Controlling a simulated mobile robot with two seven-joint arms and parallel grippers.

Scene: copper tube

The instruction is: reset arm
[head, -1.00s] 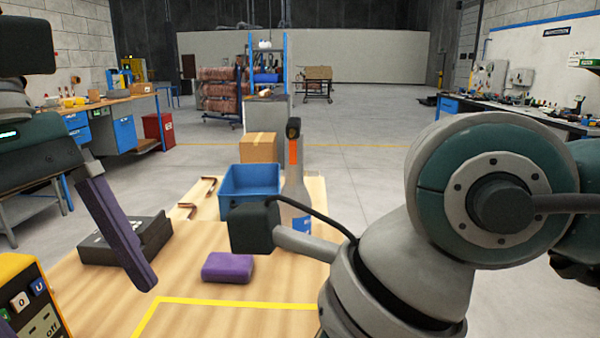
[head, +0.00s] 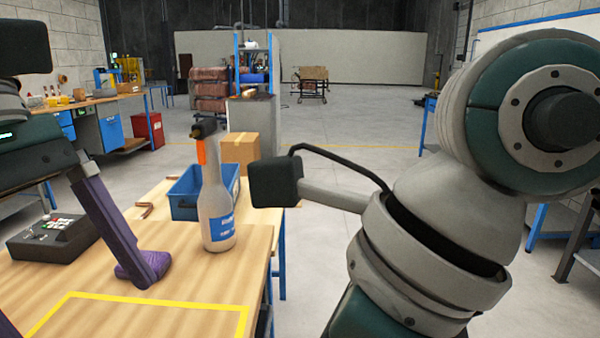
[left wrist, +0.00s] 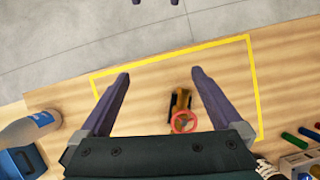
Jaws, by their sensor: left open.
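My left gripper (left wrist: 160,76) is open, its two purple fingers wide apart above the wooden bench (left wrist: 145,118) in the left wrist view. Nothing is held between them. A small brown and black item with a red ring (left wrist: 182,112) shows below, between the fingers. My right gripper is not seen.
A spray bottle (head: 217,215) with an orange neck stands near the bench's right edge, before a blue bin (head: 187,205). A black case (head: 52,240) lies at the left. A cardboard box (head: 240,152) is behind. Yellow tape (head: 160,299) marks the bench.

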